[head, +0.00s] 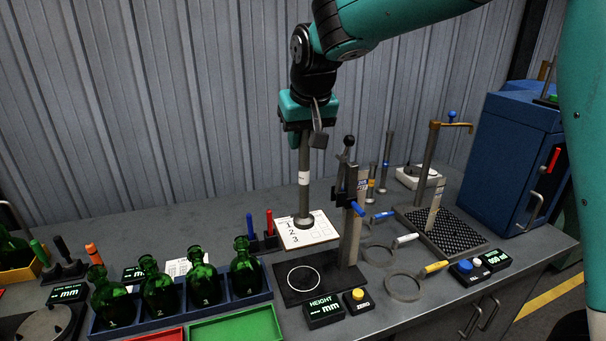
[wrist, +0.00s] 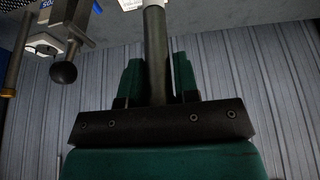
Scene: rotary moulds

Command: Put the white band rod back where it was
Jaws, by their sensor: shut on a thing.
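My gripper (head: 305,132) is shut on the top part of the white band rod (head: 304,158), a grey metal rod with a white band midway and a wider dark foot. The rod hangs upright, and its foot overlaps a white numbered card on the bench; whether it touches the card is unclear. In the wrist view the rod (wrist: 155,50) runs up from between the jaws (wrist: 158,85), with its white band at the top edge. Behind and to the right stand a blue band rod (head: 386,158) and a yellow band rod (head: 371,188). Their bases are partly hidden.
A height gauge (head: 349,220) with a black knob stands just right of the rod. Handled rings (head: 405,287) lie further right, before a perforated plate with a post (head: 432,165). Green bottles (head: 204,283) stand in a blue rack at front left. The bench behind the card is clear.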

